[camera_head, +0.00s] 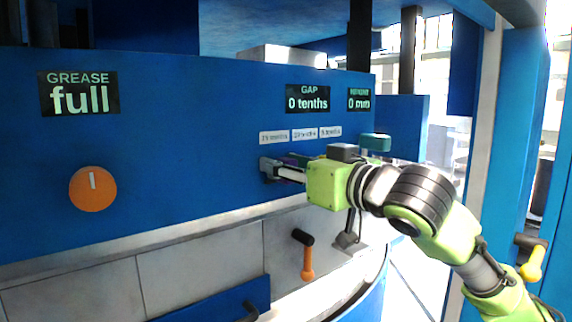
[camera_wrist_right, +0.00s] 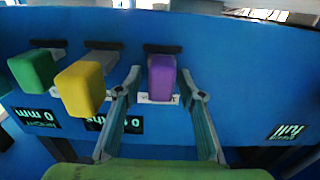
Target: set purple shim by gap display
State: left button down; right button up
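The gap display (camera_head: 307,98) on the blue panel reads "0 tenths". Small labels for the shims (camera_head: 303,134) sit below it. The purple shim (camera_wrist_right: 162,78) is a block sticking out of a slot in the panel, seen in the right wrist view. My right gripper (camera_head: 272,169) is at the panel below the labels. In the right wrist view my right gripper (camera_wrist_right: 163,84) is open, with one finger on each side of the purple shim and gaps visible between. In the head view the gripper mostly hides this shim. My left gripper is not in view.
A yellow shim (camera_wrist_right: 82,86) and a green shim (camera_wrist_right: 33,70) stick out beside the purple one. The panel also has a grease display (camera_head: 78,94) reading "full", another small display (camera_head: 358,100) and an orange knob (camera_head: 93,188). An orange-handled lever (camera_head: 307,262) is below.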

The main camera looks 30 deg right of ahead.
jog(key=shift+s, duration=0.1)
jog(key=s, duration=0.7)
jog(key=shift+s+d, duration=0.15)
jog(key=shift+d, duration=0.1)
